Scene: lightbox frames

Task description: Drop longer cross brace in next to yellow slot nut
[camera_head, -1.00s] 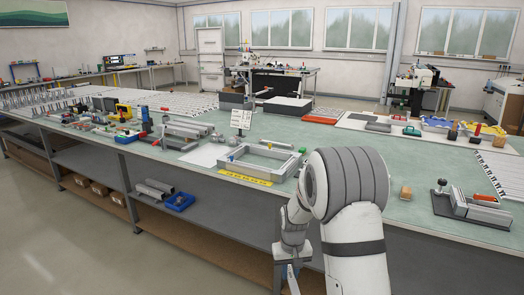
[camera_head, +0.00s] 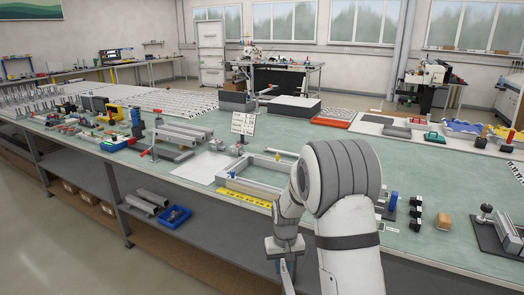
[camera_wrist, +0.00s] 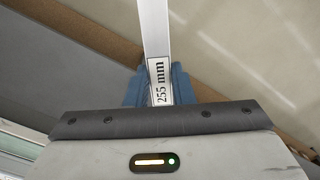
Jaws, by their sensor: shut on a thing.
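My gripper (camera_head: 284,258) hangs in front of the bench edge, below the bench top. It is shut on a silver brace (camera_wrist: 154,32), which runs upward between the blue jaw pads in the wrist view and bears a "255 mm" label (camera_wrist: 160,82). Part of the brace shows under my gripper in the head view (camera_head: 288,280). A grey rectangular frame (camera_head: 252,187) lies on the bench, its right end hidden by my arm. A small yellow piece (camera_head: 278,155), perhaps the yellow slot nut, is at its far side. A blue piece (camera_head: 232,174) is at its left side.
A yellow strip (camera_head: 246,198) lies before the frame and a white card (camera_head: 243,124) stands behind it. Grey profiles (camera_head: 182,133) lie left. Small blocks (camera_head: 415,215) stand right of my arm. A shelf (camera_head: 215,222) with a blue bin (camera_head: 174,216) is below.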

